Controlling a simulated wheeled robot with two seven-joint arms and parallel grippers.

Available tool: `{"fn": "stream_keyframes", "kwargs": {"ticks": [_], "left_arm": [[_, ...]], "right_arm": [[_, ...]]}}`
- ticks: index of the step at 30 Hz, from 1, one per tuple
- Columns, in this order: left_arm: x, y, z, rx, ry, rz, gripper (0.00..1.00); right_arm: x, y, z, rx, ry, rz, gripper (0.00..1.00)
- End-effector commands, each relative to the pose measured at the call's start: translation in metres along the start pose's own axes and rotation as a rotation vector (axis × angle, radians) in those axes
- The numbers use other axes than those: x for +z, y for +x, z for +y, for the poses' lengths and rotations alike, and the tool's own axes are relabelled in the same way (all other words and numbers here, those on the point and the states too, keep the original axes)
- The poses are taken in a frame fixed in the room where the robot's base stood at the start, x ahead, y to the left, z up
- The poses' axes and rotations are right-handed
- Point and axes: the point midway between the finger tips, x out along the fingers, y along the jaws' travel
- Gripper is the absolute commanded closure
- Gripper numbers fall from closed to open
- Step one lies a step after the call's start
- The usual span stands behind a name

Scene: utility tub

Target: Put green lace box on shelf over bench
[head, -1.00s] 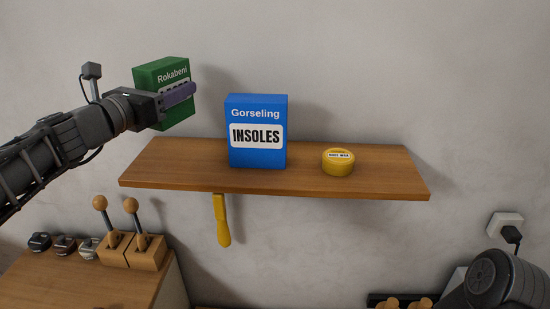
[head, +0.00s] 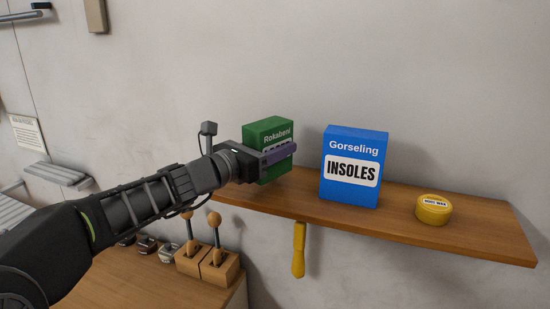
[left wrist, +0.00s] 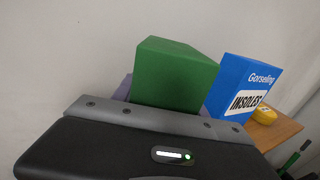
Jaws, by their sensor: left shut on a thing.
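The green box (head: 268,129), labelled Rokabeni, is held upright in my left gripper (head: 280,155), with a purple-grey finger across its label. It is at the left end of the wooden shelf (head: 400,218), left of the blue insoles box. Whether its base touches the shelf is hidden behind my gripper. In the left wrist view the green box (left wrist: 175,78) rises from between the fingers, close to the blue box. My right gripper is not in view.
The blue insoles box (head: 354,165) and a yellow wax tin (head: 433,208) stand on the shelf. A yellow-handled tool (head: 299,250) hangs beneath it. Wooden blocks with knobbed rods (head: 208,262) stand on the bench below. Shelf space between the blue box and tin is free.

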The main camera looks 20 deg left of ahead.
Motion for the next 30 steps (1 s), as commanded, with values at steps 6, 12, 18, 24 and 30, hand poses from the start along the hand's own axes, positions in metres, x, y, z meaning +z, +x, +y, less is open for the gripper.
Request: {"fn": "stream_keyframes", "kwargs": {"ticks": [6, 12, 18, 24, 30], "left_arm": [[-0.026, 0.000, 0.000, 0.000, -0.002, 0.000, 1.00], [-0.026, 0.000, 0.000, 0.000, 0.000, -0.001, 1.00], [-0.028, 0.000, 0.000, 0.001, -0.001, 0.000, 0.46], [-0.029, 0.000, 0.000, 0.000, -0.001, 0.000, 0.30], [-0.028, 0.000, 0.000, 0.000, -0.001, 0.001, 0.28]], "right_arm": [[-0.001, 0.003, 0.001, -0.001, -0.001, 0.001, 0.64], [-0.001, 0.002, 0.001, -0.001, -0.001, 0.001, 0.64], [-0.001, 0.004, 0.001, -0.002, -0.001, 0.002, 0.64], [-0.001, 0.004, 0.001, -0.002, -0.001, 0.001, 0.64], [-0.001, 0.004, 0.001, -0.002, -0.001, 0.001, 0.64]]}}
